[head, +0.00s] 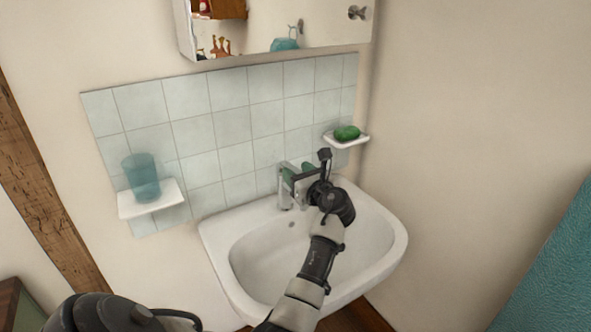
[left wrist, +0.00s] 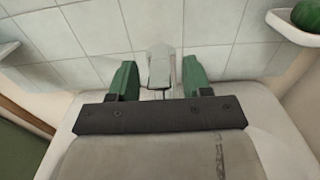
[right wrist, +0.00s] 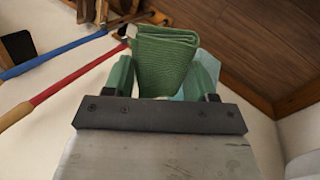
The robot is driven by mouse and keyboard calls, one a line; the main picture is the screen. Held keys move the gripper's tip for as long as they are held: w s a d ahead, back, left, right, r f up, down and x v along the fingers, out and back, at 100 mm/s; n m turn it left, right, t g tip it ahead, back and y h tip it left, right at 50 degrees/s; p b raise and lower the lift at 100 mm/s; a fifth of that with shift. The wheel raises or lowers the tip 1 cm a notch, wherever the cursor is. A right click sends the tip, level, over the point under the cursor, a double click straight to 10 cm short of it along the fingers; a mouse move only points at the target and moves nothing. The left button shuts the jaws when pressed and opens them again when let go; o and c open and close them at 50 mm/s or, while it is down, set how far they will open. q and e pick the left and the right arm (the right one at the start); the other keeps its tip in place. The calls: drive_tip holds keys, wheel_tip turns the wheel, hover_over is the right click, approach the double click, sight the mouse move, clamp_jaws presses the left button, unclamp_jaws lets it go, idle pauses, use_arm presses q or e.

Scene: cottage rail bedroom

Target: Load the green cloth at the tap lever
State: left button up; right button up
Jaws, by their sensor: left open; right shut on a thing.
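The chrome tap (head: 285,193) stands at the back of the white sink (head: 222,236). My left gripper (head: 299,174) is at the top of the tap. In the left wrist view the tap lever (left wrist: 160,66) lies between the two green fingers of my open left gripper (left wrist: 159,80), with a gap on both sides. My right gripper (right wrist: 163,78) is shut on the folded green cloth (right wrist: 163,62), which sticks out beyond the fingertips in the right wrist view. The right gripper and cloth do not show in the head view.
A small shelf with green soap (head: 347,132) is right of the tap. A shelf at left holds a teal cup (head: 141,176). A mirror cabinet (head: 340,24) hangs above. Blue and red poles (right wrist: 55,95) show near the cloth, and a teal towel (head: 550,265) at right.

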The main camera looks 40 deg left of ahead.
use_arm(q)
drive_tip(key=shift+w+a, duration=0.15)
drive_tip(key=shift+a, duration=0.45)
clamp_jaws()
drive_tip(key=r+p, duration=0.1)
drive_tip(key=p, duration=0.3)
drive_tip(key=shift+a+h, duration=0.1)
drive_tip(key=shift+h, duration=0.2)
use_arm(e)
wheel_tip(320, 180, up, 4)
drive_tip(key=shift+f, duration=0.1)
use_arm(q)
drive_tip(key=shift+f, duration=0.1)
use_arm(e)
drive_tip(key=shift+r, duration=0.25)
use_arm(q)
drive_tip(key=shift+f, duration=0.2)
use_arm(e)
drive_tip(key=shift+f, duration=0.1)
use_arm(q)
unclamp_jaws()
